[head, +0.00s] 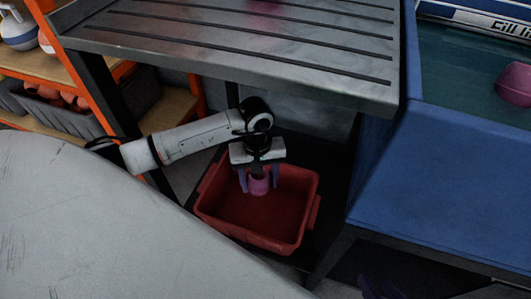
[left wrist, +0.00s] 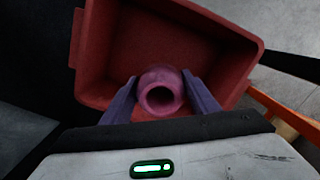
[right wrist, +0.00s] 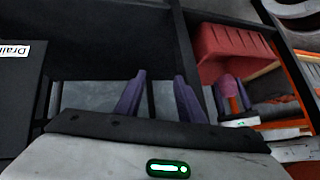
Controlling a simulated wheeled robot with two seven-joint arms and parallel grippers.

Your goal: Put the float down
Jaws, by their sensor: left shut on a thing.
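The pink float (head: 259,184), ring-shaped with a round hole in its end, is held between the purple fingers of my left gripper (head: 258,182). The left gripper is shut on it and points down over the red crate (head: 222,225). In the left wrist view the float (left wrist: 160,92) shows between both fingers, within the crate's outline (left wrist: 180,35). Its exact height over the crate floor is hard to tell. My right gripper (right wrist: 158,95) is open and empty, apart from the float and crate; its fingers show at the bottom of the head view.
A slatted grey metal table (head: 240,50) overhangs behind the crate. A blue tank (head: 450,170) stands at right with a pink object (head: 515,83) in its water. An orange-framed shelf (head: 75,55) with a grey bin (head: 65,115) stands at left.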

